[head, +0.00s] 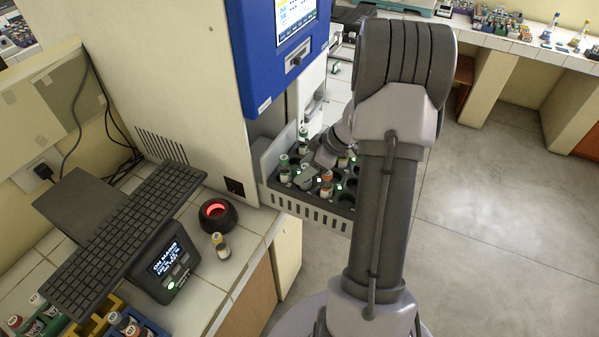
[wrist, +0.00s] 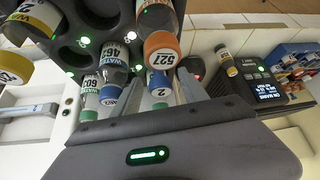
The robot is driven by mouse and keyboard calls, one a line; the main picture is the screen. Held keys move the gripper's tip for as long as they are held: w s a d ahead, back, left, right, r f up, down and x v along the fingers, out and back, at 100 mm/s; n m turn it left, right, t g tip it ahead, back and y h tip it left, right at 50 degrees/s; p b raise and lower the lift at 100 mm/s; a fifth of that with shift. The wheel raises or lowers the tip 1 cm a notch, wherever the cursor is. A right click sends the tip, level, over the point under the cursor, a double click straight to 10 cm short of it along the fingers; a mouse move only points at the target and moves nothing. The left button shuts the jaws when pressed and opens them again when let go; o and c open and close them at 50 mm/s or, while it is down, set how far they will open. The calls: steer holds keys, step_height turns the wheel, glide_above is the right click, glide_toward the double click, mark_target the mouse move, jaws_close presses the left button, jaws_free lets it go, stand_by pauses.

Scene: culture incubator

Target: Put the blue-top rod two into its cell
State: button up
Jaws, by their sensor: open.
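A blue-top rod marked 2 (wrist: 158,88) stands among other rods in the incubator's pulled-out rack (head: 320,211). In the wrist view it sits between the two fingers of my gripper (wrist: 162,90), which are open and apart around it. I cannot tell whether they touch it. A second blue-top rod (wrist: 112,82) with a number like 462 stands just left of the fingers. An orange-top rod marked 527 (wrist: 160,50) is close beside them. In the head view my gripper (head: 312,170) is low over the rack and hides part of it. Several rack cells are empty, with small lit lights.
A yellow-top rod (head: 220,246) stands on the counter next to a round black holder with a red glow (head: 216,214). A keyboard (head: 125,240) and a small display box (head: 165,264) are to its left.

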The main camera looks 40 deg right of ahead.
steer(key=a+r+m, duration=0.2)
steer(key=a+r, duration=0.6)
steer(key=r, duration=0.4)
steer(key=s+a+r+m+h, duration=0.1)
steer(key=s+a+r+m, duration=0.2)
steer(key=a, duration=0.5)
steer(key=s+a+r+m, duration=0.1)
steer(key=s+a+r, duration=0.2)
steer(key=a+r, duration=0.35)
steer(key=s+a+m, duration=0.5)
steer(key=s+a, duration=0.4)
steer(key=s, duration=0.3)
step_height(320, 180, down, 14)
steer(key=b, duration=1.4)
steer(key=shift+w+h, duration=0.3)
steer(key=shift+a, duration=0.1)
